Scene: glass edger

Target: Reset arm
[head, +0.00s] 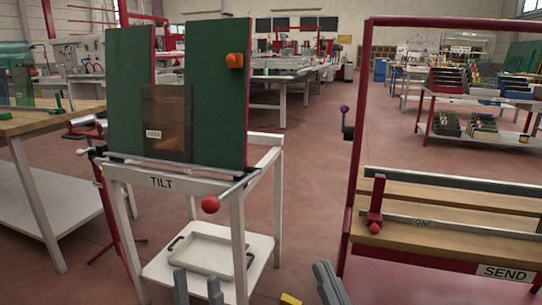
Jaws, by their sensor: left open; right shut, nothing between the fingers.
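My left gripper (197,284) shows at the bottom edge, left of centre. Its two grey fingers are apart with nothing between them. It appears in front of the lower shelf of the white tilt stand. My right gripper (328,282) shows at the bottom edge, right of centre. Its grey fingers are together and hold nothing. It appears over the red floor, between the tilt stand and the red-framed bench. The arms behind both grippers are out of view.
The white TILT stand (233,215) carries green panels (207,95), a brown glass sheet (167,118) and a red-knobbed lever (210,204). A white tray (205,252) lies on its shelf. The red-framed SEND bench (460,222) stands right. Floor between them is mostly clear.

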